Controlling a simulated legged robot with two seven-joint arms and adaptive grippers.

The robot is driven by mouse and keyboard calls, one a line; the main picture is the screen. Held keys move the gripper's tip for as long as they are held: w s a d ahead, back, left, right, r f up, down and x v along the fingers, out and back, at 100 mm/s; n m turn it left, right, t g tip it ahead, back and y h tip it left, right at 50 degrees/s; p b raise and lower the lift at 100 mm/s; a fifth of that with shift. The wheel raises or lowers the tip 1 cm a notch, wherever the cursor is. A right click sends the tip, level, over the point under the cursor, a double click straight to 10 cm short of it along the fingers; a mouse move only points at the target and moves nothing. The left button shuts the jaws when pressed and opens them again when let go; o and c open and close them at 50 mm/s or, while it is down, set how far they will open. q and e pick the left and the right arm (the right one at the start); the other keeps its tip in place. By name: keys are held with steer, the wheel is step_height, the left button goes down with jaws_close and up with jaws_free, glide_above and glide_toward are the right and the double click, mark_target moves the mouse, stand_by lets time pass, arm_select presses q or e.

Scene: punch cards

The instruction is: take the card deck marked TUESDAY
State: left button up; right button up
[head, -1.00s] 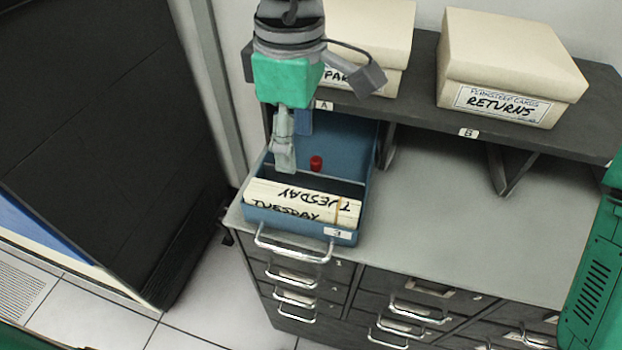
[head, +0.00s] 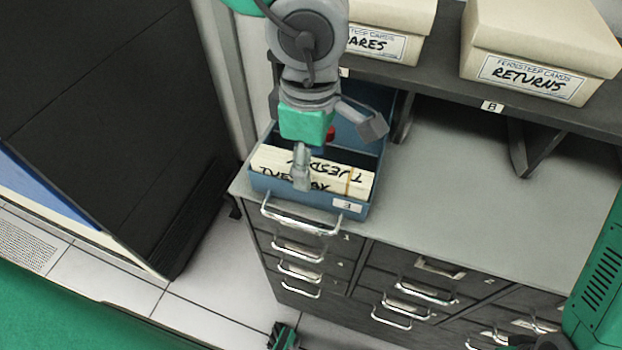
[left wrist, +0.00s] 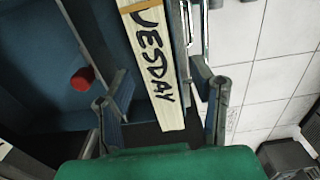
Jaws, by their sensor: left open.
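The card deck marked TUESDAY (head: 345,172) is a cream block with black lettering on its top and front, and a tan band near its right end. It sits in a blue open tray (head: 352,205) on the cabinet top. My left gripper (head: 302,180) is over the deck, pointing down, and hides part of the lettering. In the left wrist view, the deck (left wrist: 158,70) lies between the two spread fingers of the left gripper (left wrist: 162,88), with gaps showing beside it. I do not make out my right gripper.
A red knob (head: 330,134) is in the tray behind the deck. The grey cabinet top (head: 450,190) is clear to the right. Behind, a shelf (head: 460,95) holds a RETURNS box (head: 535,45) and another box (head: 390,30). A dark cabinet (head: 100,120) stands at left.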

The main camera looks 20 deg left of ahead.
arm_select(q)
step_height(320, 180, down, 2)
steer(key=shift+w+d, duration=0.1)
steer(key=shift+w, duration=0.05)
jaws_close()
